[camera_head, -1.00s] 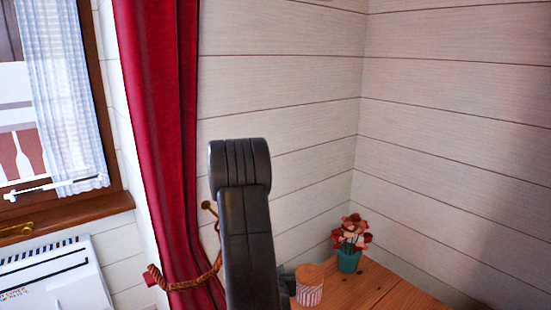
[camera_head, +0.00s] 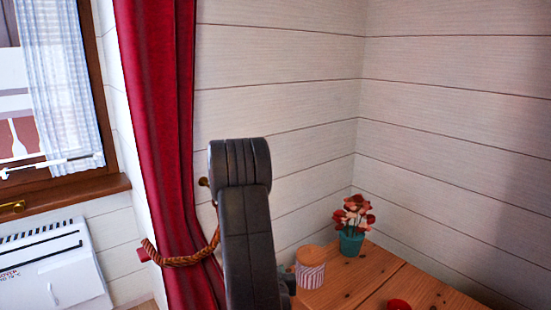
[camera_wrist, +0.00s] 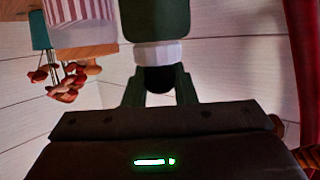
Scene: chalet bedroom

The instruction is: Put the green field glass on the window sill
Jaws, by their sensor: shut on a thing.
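The green field glass (camera_wrist: 155,18) shows at the top of the wrist view as a green body with a pale band and a dark end. My gripper (camera_wrist: 158,82) is shut on it, with dark fingers either side of its dark end. In the head view my dark arm hides the gripper and the field glass. The brown wooden window sill (camera_head: 75,195) runs below the window at the left, with a bare top as far as it shows.
A red curtain (camera_head: 160,120) with a rope tie hangs between the window and my arm. A white heater (camera_head: 50,265) stands below the sill. A wooden table (camera_head: 375,280) at lower right bears a striped jar (camera_head: 310,272), a flower pot (camera_head: 351,243) and a red item (camera_head: 398,304).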

